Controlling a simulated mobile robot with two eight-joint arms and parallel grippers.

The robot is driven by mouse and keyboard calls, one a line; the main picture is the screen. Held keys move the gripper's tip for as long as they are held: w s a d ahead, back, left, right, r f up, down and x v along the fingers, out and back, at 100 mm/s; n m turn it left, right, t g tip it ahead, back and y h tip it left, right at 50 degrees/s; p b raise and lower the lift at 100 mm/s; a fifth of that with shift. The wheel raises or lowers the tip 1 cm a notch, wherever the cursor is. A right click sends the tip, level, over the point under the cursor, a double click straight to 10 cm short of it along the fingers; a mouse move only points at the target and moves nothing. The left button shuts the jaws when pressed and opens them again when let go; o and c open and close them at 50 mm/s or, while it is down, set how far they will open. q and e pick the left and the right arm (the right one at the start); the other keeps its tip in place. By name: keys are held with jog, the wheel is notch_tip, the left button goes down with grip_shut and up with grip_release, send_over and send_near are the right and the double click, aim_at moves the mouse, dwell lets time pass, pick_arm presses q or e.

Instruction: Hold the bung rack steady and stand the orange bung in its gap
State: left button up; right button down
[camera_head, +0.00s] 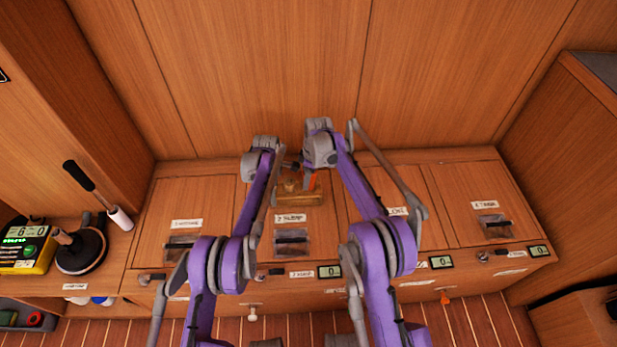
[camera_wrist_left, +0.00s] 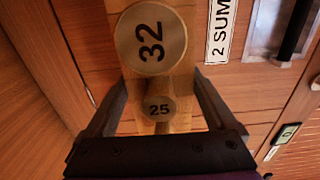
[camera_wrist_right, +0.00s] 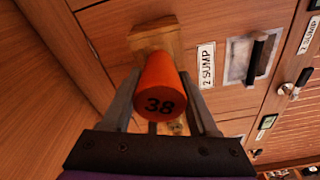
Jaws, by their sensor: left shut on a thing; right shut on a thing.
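The bung rack (camera_head: 312,199) is a small wooden block on the worktop near the back wall. My left gripper (camera_wrist_left: 160,92) is shut on the rack, one finger on each side. The orange bung (camera_wrist_right: 160,88), marked 38, is held by my right gripper (camera_wrist_right: 160,84). It also shows as a small orange patch at the rack in the head view (camera_head: 312,181). The rack's gap is hidden, and I cannot tell whether the bung touches the rack.
The worktop has labelled hatches with dark handles (camera_head: 291,238) in front of the rack. A yellow meter (camera_head: 28,247) and a round dark-based object (camera_head: 80,250) stand at far left. The wall rises close behind the rack. The worktop to the right is clear.

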jog(key=shift+f, duration=0.45)
dwell(0.6)
jog(key=shift+r, duration=0.45)
dwell(0.4)
dwell(0.4)
grip_release()
jog(key=shift+r, duration=0.1)
jog(key=shift+r, duration=3.4)
